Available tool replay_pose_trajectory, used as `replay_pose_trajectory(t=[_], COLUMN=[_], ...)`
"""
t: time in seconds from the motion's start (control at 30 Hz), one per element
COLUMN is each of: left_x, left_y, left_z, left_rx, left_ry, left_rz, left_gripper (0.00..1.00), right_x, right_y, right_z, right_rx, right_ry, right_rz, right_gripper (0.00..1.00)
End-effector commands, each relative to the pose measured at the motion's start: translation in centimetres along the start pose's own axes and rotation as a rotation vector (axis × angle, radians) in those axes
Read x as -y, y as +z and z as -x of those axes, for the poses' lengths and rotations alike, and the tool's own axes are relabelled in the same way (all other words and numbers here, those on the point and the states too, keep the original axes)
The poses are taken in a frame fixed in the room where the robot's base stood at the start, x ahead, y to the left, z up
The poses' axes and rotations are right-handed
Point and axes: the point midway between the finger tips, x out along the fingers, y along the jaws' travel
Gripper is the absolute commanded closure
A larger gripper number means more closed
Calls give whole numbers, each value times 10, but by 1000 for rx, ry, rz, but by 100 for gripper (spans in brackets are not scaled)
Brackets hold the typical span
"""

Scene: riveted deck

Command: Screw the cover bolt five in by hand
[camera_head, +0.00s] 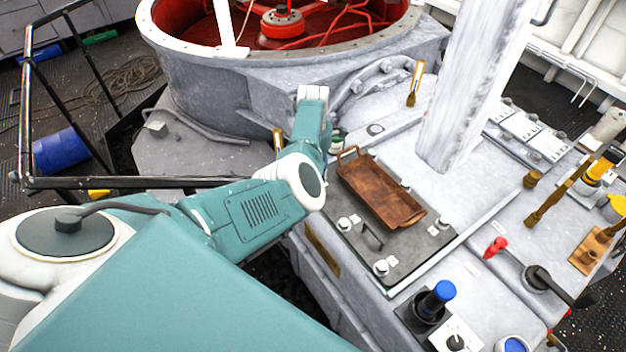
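A dark grey cover plate (408,248) with a black handle (371,237) lies on the pale grey housing. Silver round-headed bolts show at its near left (345,223), near corner (381,267) and right side (442,222); another bolt (405,185) shows just behind the tray. I cannot tell which is bolt five or how deep each sits. A brown tray (366,197) rests over the far part of the plate and hides some of it. My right gripper is out of view.
A pale upright post (475,80) rises behind the plate. A large red-lined round opening (330,30) is at the back. A blue-topped black knob (439,296), a red-handled lever (495,247) and brass fittings (560,190) stand to the right. A black railing (110,183) is at left.

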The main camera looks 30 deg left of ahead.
Motion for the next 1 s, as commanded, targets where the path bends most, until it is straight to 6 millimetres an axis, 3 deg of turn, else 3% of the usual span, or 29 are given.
replay_pose_trajectory(t=[0.2,0.6,0.63,0.83,1.0], left_x=[-1,0,0,0,0], left_y=[0,0,0,0,1], left_z=[-31,-38,-38,-38,-38], left_rx=[-1,1,1,2,3], left_ry=[0,0,0,0,0], left_rz=[1,1,1,1,1], left_gripper=[57,57,59,99,100], right_x=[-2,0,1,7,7], right_y=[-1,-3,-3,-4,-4], right_z=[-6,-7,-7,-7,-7], right_rx=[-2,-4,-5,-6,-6], right_ry=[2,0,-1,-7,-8], right_rz=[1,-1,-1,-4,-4], right_gripper=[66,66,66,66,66])
